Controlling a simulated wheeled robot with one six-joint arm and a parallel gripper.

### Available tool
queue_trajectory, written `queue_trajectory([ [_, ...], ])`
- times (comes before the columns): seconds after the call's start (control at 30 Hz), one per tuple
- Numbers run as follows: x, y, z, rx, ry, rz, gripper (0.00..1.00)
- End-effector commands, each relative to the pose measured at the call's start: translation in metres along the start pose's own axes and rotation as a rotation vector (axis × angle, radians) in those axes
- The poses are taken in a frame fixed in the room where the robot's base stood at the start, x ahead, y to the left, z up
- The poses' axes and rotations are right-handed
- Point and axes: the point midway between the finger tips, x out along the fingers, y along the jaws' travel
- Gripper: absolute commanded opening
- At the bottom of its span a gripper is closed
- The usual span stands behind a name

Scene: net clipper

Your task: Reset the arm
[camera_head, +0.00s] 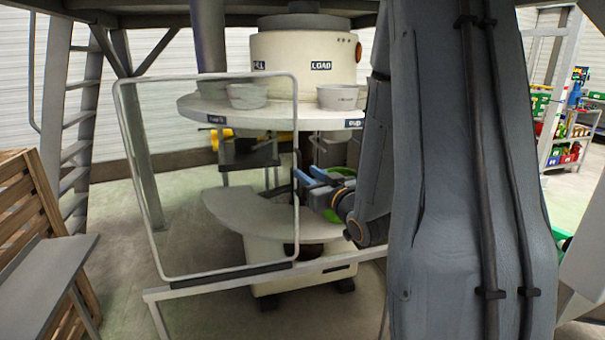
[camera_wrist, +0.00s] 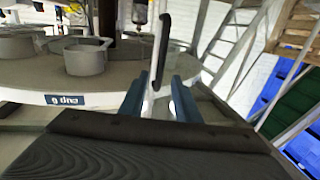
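My gripper (camera_head: 308,178) reaches from the right side of the head view toward the right upright of a white tubular frame (camera_head: 122,130). In the wrist view the two blue-grey fingers (camera_wrist: 159,90) stand apart with a gap between them. A dark upright handle (camera_wrist: 160,50) on the pale frame post lines up with that gap. I cannot tell whether the fingertips are around the handle or just short of it; no finger visibly presses on it. My grey arm covers much of the right of the head view.
Behind the frame stands a round machine (camera_head: 300,60) with a ring table (camera_head: 285,122) bearing grey cups (camera_head: 247,96). A low rail (camera_head: 215,283) crosses in front. A wooden crate (camera_head: 18,205) and ladder (camera_head: 78,130) are left; stocked shelves (camera_head: 570,135) are right.

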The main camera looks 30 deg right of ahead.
Motion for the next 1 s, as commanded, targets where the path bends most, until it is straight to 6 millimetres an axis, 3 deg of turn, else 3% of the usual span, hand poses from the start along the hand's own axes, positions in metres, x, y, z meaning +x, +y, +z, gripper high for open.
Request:
queue_trajectory([
  [0.2,-0.018,0.000,0.000,0.000,0.000,0.001,0.29],
  [0.77,-0.018,-0.001,0.001,-0.001,-0.007,0.000,0.29],
  [0.87,-0.015,-0.006,0.009,-0.008,-0.056,0.005,0.29],
  [1.0,-0.011,-0.021,0.040,-0.025,-0.229,0.024,0.29],
])
